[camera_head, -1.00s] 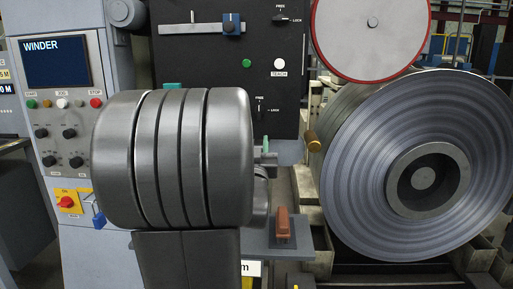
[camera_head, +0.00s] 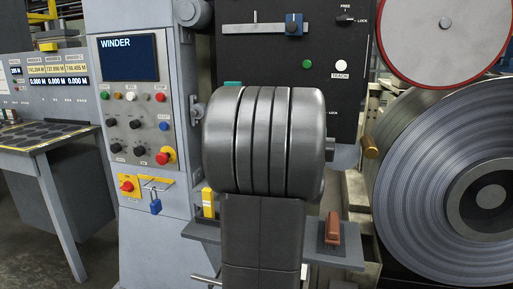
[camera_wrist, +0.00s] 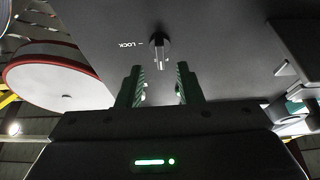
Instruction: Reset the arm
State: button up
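My gripper (camera_wrist: 161,85) shows in the wrist view with its two dark green fingers apart and nothing between them. A dark panel marked LOCK lies beyond the fingertips. A small knob (camera_wrist: 159,50) on it sits just past the gap, apart from the fingers as far as I can tell. The picture there is upside down. In the head view my grey arm joint fills the middle and hides my gripper. The dark panel (camera_head: 265,66) stands behind it, with an upper knob (camera_head: 345,18) and a lower knob (camera_head: 333,109).
A winder console (camera_head: 130,110) stands left of my arm. A shelf (camera_head: 345,255) with a brown-handled part (camera_head: 332,228) crosses low behind it. A large steel coil (camera_head: 425,190) and a red-rimmed disc (camera_head: 440,35) are at right. A bench (camera_head: 45,137) stands far left.

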jog(key=x, duration=0.6)
dwell(0.3)
jog(key=s+a+f+m+g+h+p, duration=0.2)
jog(key=s+a+f+m+h+p, duration=0.2)
jog(key=s+m+p, duration=0.5)
jog(key=s+a+m, duration=0.1)
jog(key=s+a, duration=0.1)
jog(key=shift+a+g, duration=0.3)
dwell(2.4)
jog(key=shift+f, duration=0.15)
